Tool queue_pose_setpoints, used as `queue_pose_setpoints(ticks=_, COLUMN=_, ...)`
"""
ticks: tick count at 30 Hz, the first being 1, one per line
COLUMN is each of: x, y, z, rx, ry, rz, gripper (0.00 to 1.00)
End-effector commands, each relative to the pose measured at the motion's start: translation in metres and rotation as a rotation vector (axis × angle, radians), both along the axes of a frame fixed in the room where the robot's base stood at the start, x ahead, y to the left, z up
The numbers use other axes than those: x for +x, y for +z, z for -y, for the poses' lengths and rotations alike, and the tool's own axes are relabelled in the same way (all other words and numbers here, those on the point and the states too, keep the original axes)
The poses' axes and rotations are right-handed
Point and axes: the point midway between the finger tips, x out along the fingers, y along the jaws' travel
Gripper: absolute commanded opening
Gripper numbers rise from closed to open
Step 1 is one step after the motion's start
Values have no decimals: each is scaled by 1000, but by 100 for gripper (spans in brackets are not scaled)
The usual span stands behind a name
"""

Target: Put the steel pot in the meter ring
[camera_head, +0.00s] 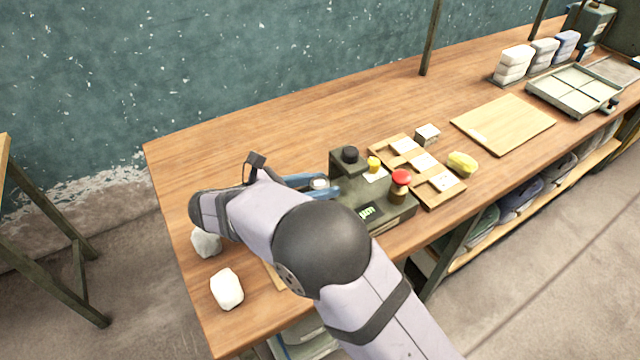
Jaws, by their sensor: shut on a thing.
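My gripper (323,186) has blue fingers and is shut on the steel pot (319,183), a small pale grey round thing seen from above. The pot is at the left edge of the olive-green meter (387,216). I cannot tell whether it touches the meter or is above it. The meter has a raised block with a black round top (349,154) and a small lit display (367,212). I cannot make out the meter ring; my arm and the gripper cover part of that area.
A wooden rack with pale cards (448,194), a yellow lump (462,163) and a board (503,124) lie further right. White lumps (227,289) lie front left. The table's back left is clear.

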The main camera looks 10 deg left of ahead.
Motion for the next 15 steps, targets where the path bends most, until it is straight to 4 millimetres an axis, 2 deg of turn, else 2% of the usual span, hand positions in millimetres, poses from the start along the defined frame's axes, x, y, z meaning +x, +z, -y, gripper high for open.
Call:
queue_pose_setpoints(ticks=6, x=0, y=-3, z=0, rx=-1, ry=0, rz=0, gripper=6)
queue_pose_setpoints(ticks=7, x=0, y=-3, z=0, rx=-1, ry=0, rz=-1, gripper=35)
queue_pose_setpoints(ticks=9, x=0, y=-3, z=0, rx=-1, ry=0, rz=-1, gripper=51)
queue_pose_setpoints(ticks=15, x=0, y=-3, z=0, rx=-1, ry=0, rz=-1, gripper=51)
